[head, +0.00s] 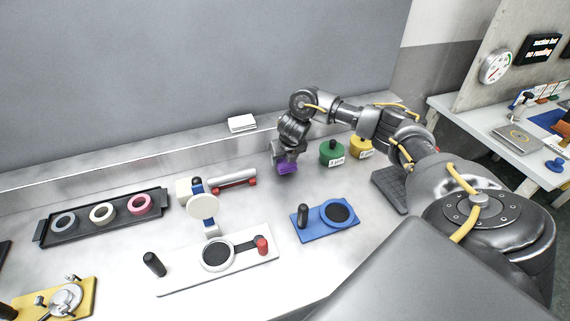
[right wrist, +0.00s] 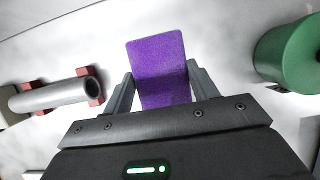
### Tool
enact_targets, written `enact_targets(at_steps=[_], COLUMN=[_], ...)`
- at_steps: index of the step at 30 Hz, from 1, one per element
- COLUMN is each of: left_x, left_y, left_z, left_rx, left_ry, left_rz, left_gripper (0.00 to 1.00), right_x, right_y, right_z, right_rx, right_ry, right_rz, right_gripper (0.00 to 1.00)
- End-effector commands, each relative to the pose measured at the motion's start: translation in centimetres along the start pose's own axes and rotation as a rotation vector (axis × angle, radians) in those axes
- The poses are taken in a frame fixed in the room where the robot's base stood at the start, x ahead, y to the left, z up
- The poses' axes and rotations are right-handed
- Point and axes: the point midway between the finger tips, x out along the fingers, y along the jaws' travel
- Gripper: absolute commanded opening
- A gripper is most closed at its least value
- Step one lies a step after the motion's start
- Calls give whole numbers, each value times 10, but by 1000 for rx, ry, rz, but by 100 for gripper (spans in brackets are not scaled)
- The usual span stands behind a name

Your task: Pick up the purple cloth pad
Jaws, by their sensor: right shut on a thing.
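The purple cloth pad (head: 287,169) is in my right gripper (head: 286,160), near the back of the bench in the head view. In the right wrist view the pad (right wrist: 158,68) stands out between the two grey fingers of the gripper (right wrist: 160,85), which are shut on its sides. The pad's lower end is hidden behind the gripper body. I cannot tell whether the pad is clear of the bench. My left gripper is not in view.
A metal tube on red supports (head: 232,179) lies left of the gripper. Green (head: 331,152) and yellow (head: 361,147) containers stand to its right. A blue plate fixture (head: 325,216) and a white one (head: 218,277) are nearer. A black tray with rings (head: 100,226) lies left.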

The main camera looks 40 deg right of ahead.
Motion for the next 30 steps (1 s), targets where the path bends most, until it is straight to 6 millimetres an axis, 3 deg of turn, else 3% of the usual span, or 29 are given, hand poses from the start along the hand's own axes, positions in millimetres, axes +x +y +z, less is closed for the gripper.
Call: enact_targets(at_steps=[4, 9, 15, 21, 30], left_x=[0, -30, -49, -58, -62], left_y=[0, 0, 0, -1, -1], left_z=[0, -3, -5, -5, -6], left_rx=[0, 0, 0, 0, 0], left_ry=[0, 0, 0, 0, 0], left_rz=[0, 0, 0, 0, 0], left_gripper=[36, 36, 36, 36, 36], right_x=[-34, -83, -114, -133, -142], right_y=[12, 28, 53, 71, 80], right_z=[-1, -6, -34, -54, -66], right_rx=[-6, -7, -9, -6, 0], right_ry=[-7, -8, -4, -3, -1], right_rz=[4, 1, 2, 1, -1], right_gripper=[36, 36, 36, 36, 36])
